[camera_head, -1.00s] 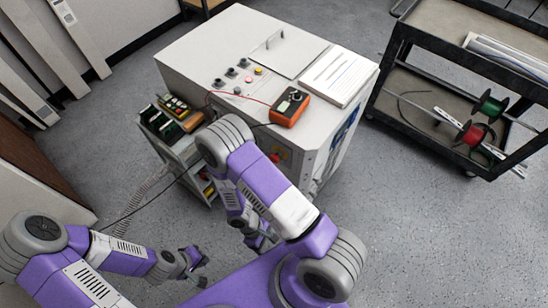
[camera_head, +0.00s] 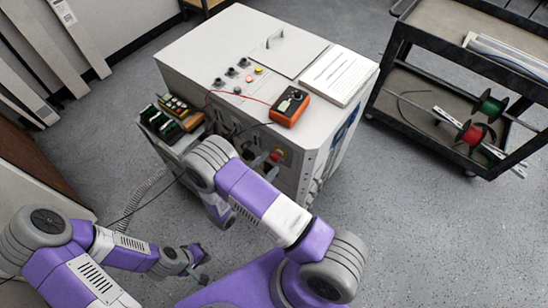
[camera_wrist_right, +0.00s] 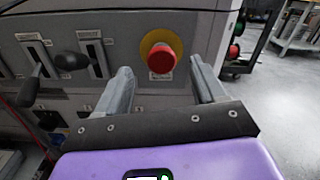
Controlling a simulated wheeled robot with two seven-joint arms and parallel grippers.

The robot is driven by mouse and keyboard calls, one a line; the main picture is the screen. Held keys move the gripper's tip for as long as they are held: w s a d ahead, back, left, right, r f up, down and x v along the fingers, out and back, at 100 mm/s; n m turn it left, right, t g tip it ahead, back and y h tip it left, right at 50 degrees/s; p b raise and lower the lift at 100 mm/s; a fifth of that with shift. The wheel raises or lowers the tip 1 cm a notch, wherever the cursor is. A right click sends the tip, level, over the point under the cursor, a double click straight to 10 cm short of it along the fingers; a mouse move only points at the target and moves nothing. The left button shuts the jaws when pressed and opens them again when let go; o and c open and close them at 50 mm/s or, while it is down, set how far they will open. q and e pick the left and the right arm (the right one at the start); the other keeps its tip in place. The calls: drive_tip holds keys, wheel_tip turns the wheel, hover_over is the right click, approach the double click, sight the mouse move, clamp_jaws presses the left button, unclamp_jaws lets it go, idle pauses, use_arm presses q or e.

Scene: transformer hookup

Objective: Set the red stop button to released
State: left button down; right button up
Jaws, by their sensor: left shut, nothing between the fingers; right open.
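The red stop button (camera_wrist_right: 163,58) is a round red knob on a yellow disc on the front of the grey cabinet. In the head view the stop button (camera_head: 277,155) shows small, beside my right gripper (camera_head: 269,170), which is partly hidden by my arm. In the right wrist view my right gripper (camera_wrist_right: 163,85) is open, with one finger to the left of the button and one to the right in the picture. I cannot tell whether the fingertips reach around it. My left gripper (camera_head: 202,277) is shut and empty, low over the floor, away from the cabinet.
Black-handled levers (camera_wrist_right: 72,62) stick out left of the button. An orange meter (camera_head: 289,106) and a paper sheet (camera_head: 337,74) lie on the cabinet top (camera_head: 205,50). A small cart (camera_head: 160,142) stands at its left. A dark trolley (camera_head: 385,100) with spools stands right.

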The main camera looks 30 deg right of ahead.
sight(273, 159)
drive_tip(key=x, duration=0.5)
drive_tip(key=shift+d, duration=0.25)
